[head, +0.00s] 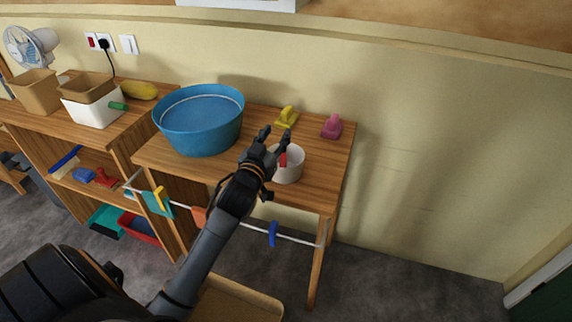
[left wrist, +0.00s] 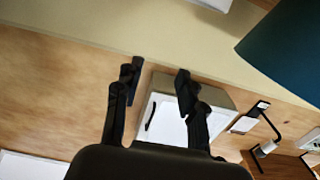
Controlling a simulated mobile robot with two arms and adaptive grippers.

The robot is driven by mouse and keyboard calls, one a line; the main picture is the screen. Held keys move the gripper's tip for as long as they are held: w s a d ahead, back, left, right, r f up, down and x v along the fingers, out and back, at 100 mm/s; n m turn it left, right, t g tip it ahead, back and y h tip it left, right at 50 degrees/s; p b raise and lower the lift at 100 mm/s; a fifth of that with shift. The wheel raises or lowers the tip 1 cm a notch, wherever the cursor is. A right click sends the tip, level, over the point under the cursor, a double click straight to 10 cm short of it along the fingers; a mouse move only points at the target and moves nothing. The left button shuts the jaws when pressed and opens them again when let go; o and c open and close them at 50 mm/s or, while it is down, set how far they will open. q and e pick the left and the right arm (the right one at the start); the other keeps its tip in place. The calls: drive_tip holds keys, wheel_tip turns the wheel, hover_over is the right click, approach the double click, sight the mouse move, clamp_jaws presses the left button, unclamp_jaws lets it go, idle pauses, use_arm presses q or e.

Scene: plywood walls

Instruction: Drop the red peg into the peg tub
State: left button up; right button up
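The peg tub (head: 296,172) is a small round white tub near the front right of the wooden table. A small red piece, which looks like the red peg (head: 283,160), shows at the tub's near left side in the head view. I cannot tell how much of it is inside the tub, as my gripper partly covers that spot. My left gripper (head: 272,138) is just beside and above the tub, fingers apart. In the left wrist view the fingers (left wrist: 158,75) are spread with nothing seen between them. My right gripper is not in view.
A large blue basin (head: 200,128) stands left of the tub. A yellow peg (head: 286,117) and a pink peg (head: 332,127) stand behind. A line (head: 240,224) with several pegs and cloths hangs along the table's front. A shelf unit (head: 130,150) stands at the left.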

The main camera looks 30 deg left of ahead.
use_arm(q)
drive_tip(key=v, duration=0.9)
drive_tip(key=s+d+f+m+g+h, duration=0.1)
drive_tip(key=s+d+f+g, duration=0.2)
drive_tip(key=f, duration=0.3)
drive_tip(key=s+d+f+g+h, duration=0.1)
drive_tip(key=s+d+f+g, duration=0.2)
drive_tip(key=f, duration=0.3)
drive_tip(key=s+d+f+m+g+h, duration=0.15)
drive_tip(key=s+d+f+g, duration=0.25)
drive_tip(key=s, duration=0.4)
drive_tip(key=s+d+f+m+g+h, duration=0.15)
drive_tip(key=s+d+f+g, duration=0.3)
drive_tip(key=s, duration=0.45)
wheel_tip(320, 180, down, 24)
drive_tip(key=m+p, duration=0.1)
drive_tip(key=s+a+f+g, duration=0.2)
drive_tip(key=s+a+f, duration=0.1)
drive_tip(key=s+f, duration=1.3)
drive_tip(key=shift+s+a+y+p, duration=0.15)
drive_tip(key=shift+s+y+p, duration=0.2)
drive_tip(key=shift+s, duration=0.65)
